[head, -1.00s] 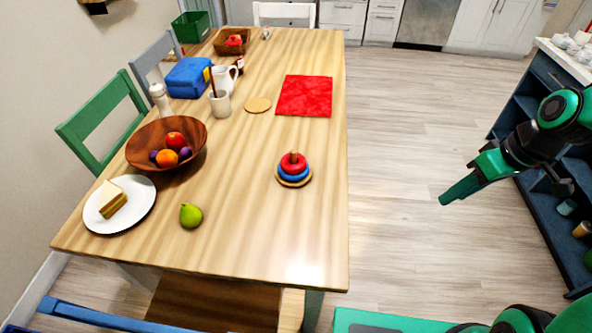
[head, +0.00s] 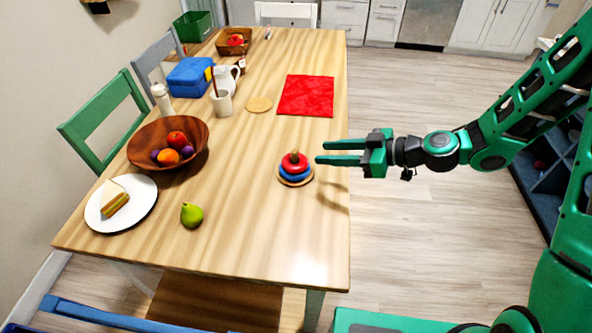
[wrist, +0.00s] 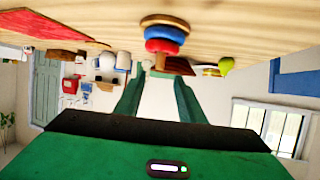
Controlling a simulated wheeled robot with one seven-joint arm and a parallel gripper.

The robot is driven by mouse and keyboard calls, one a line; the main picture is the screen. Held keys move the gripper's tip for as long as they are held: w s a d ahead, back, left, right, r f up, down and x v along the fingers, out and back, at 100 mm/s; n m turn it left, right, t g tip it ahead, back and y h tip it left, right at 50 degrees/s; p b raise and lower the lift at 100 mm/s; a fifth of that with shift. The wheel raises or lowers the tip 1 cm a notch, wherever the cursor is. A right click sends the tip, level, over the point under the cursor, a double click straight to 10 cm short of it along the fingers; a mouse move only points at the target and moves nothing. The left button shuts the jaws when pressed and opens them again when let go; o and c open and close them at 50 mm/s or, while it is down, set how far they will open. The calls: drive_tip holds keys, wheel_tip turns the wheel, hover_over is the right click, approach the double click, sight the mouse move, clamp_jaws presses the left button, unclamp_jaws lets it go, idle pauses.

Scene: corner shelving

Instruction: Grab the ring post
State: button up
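The ring post (head: 295,168) stands upright on the wooden table near its right edge, with a red ring above a blue ring on a wooden base. My gripper (head: 320,153) is open and empty, just right of the ring post and apart from it, its fingers pointing left. In the wrist view, the picture is upside down, and the ring post (wrist: 164,40) hangs from the top, beyond the tips of my gripper (wrist: 158,84) and in line with the gap between them.
A green pear (head: 191,215), a fruit bowl (head: 140,147) and a plate with a sandwich (head: 146,204) lie to the left. A red cloth (head: 306,96) lies behind the ring post. The table (head: 250,225) around the ring post is clear.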

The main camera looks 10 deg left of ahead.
sight(301, 161)
drive_tip(key=x, duration=0.9)
drive_tip(key=shift+f, duration=0.1)
drive_tip(key=shift+c, duration=0.4)
clamp_jaws()
